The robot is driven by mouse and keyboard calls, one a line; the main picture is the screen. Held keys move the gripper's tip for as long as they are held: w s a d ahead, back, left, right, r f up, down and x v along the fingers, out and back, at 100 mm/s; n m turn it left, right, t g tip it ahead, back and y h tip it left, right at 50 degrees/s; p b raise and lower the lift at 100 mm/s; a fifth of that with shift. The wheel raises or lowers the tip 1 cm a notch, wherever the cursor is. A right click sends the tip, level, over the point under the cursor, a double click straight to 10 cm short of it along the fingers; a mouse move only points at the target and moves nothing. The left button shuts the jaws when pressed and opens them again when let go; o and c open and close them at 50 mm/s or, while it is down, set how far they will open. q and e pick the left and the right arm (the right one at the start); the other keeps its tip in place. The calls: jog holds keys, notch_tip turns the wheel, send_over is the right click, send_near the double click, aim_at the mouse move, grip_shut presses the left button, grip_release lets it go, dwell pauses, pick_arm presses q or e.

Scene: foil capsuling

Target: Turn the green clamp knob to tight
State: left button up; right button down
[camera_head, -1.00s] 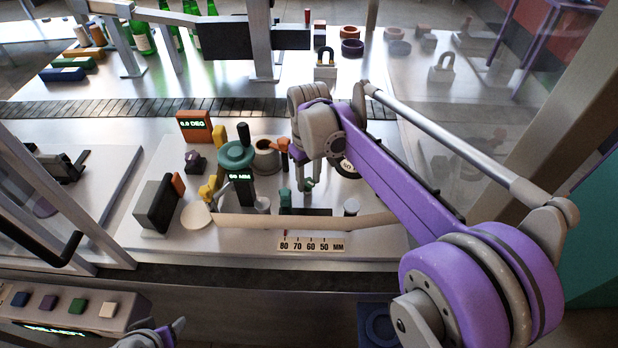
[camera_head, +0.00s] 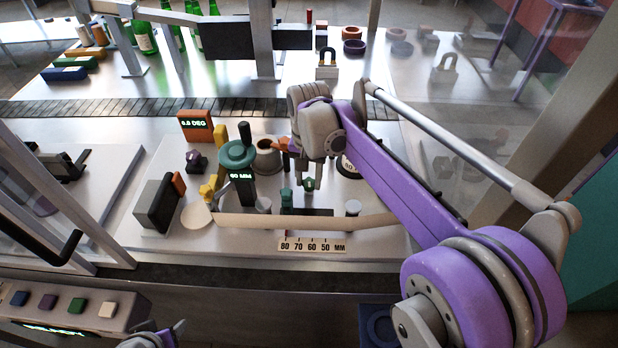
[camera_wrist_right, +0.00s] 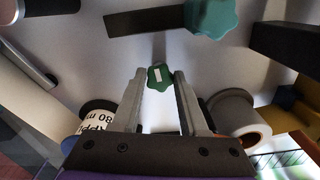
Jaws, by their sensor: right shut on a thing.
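The green clamp knob (camera_wrist_right: 159,77) shows in the right wrist view, small, lobed, with a pale mark on top. It sits between the fingertips of my right gripper (camera_wrist_right: 160,80), which is shut on it. In the head view the knob (camera_head: 308,185) shows as a small green spot under my right gripper (camera_head: 308,178), which points down over the metal plate. The fingers hide part of it there. Whether it is tight cannot be read. My left gripper cannot be made out in either view.
A larger teal knob (camera_wrist_right: 212,17) stands close by in the wrist view. A green handwheel (camera_head: 238,154) with a lit display is left of my gripper. A grey ring (camera_wrist_right: 236,115) and a labelled roll (camera_wrist_right: 95,120) flank the fingers. A beige bar (camera_head: 290,222) lies in front.

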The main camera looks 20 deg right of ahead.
aim_at(309, 183)
jog(key=shift+m, duration=0.5)
jog(key=shift+c, duration=2.2)
grip_release()
notch_tip(309, 183, up, 11)
jog(key=shift+p, duration=0.3)
jog(key=shift+f, duration=0.1)
